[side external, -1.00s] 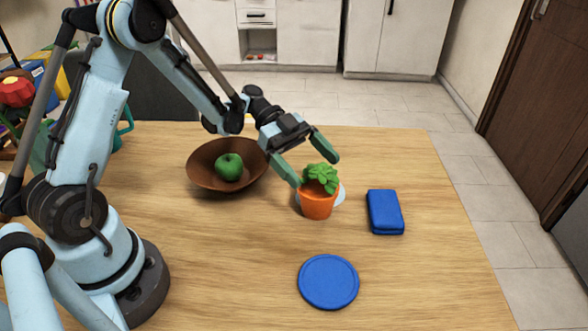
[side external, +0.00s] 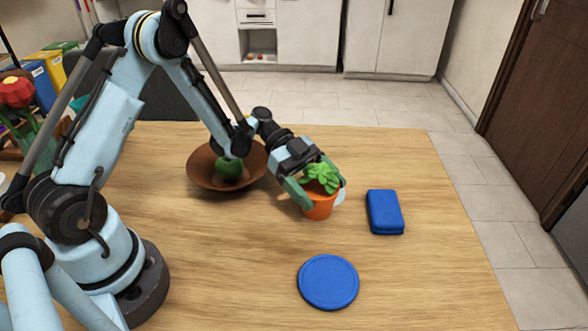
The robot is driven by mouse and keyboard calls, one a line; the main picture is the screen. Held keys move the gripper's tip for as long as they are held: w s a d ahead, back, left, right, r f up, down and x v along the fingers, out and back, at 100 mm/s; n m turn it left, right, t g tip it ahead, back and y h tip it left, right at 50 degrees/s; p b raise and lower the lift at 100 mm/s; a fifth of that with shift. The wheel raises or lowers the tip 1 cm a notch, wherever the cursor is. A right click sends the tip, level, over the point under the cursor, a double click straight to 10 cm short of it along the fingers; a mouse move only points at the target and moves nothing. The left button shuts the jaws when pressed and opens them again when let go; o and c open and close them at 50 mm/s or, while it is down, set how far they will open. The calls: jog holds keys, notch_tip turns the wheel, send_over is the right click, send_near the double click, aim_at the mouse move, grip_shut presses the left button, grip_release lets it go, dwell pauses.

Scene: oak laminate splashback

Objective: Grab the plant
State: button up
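The plant (side external: 319,204) is a green leafy succulent in an orange pot, upright on the table. My gripper (side external: 325,196) has come down around it from the upper left. One green finger is at the pot's left side, and the other is at its right, partly hidden behind the leaves and pot. The fingers are still spread about as wide as before. Whether either finger touches the pot cannot be told.
A pale round item (side external: 340,196) shows partly behind the pot. A brown bowl (side external: 205,184) with a green apple (side external: 229,169) stands left, partly behind my arm. A blue case (side external: 385,212) lies right and a blue disc (side external: 328,282) in front. The table's front right is clear.

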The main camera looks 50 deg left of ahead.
jog(key=c, duration=0.6)
jog(key=shift+r, duration=0.1)
